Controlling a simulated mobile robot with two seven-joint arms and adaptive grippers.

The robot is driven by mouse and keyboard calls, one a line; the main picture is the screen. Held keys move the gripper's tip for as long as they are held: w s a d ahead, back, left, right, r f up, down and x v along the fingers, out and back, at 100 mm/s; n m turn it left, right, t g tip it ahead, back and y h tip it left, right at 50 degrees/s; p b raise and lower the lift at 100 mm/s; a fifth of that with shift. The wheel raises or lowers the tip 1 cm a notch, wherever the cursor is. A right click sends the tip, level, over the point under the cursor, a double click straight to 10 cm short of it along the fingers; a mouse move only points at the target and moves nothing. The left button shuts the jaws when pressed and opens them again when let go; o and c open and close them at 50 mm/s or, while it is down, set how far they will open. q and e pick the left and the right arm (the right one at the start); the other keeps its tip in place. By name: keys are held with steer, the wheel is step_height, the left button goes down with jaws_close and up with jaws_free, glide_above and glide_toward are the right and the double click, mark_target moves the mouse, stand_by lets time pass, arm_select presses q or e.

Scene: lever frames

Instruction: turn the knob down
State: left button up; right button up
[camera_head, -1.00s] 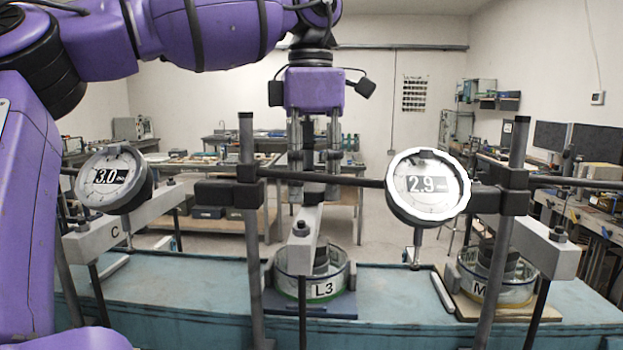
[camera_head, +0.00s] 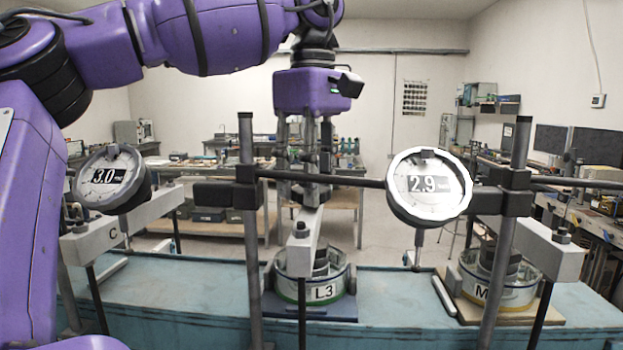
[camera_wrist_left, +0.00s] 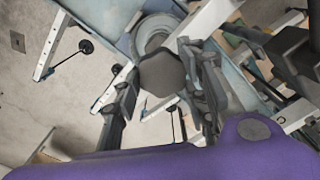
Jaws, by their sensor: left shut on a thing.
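My left gripper (camera_head: 311,190) points straight down above the middle lever frame, behind the horizontal bar. In the left wrist view its two fingers stand on both sides of a dark grey, lobed knob (camera_wrist_left: 162,72), shut on it. In the head view the fingers hide most of the knob. Below the gripper is a light grey lever beam (camera_head: 304,250) with a bolt on top. Behind its front end, a clear ring cell labelled L3 (camera_head: 323,291) stands on a blue plate. My right gripper is not in view.
A dial gauge reading 2.9 (camera_head: 429,187) hangs right of the gripper, and one reading 3.0 (camera_head: 112,179) hangs at left. A dark upright post (camera_head: 247,200) stands close in front. A cell labelled M (camera_head: 498,280) is at right on the blue bench (camera_head: 400,305).

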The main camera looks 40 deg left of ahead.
arm_select(q)
steer(key=shift+r+m, duration=0.1)
steer(key=shift+m, duration=0.9)
steer(key=o, duration=1.1)
steer(key=shift+w, duration=0.2)
step_height(320, 180, up, 12)
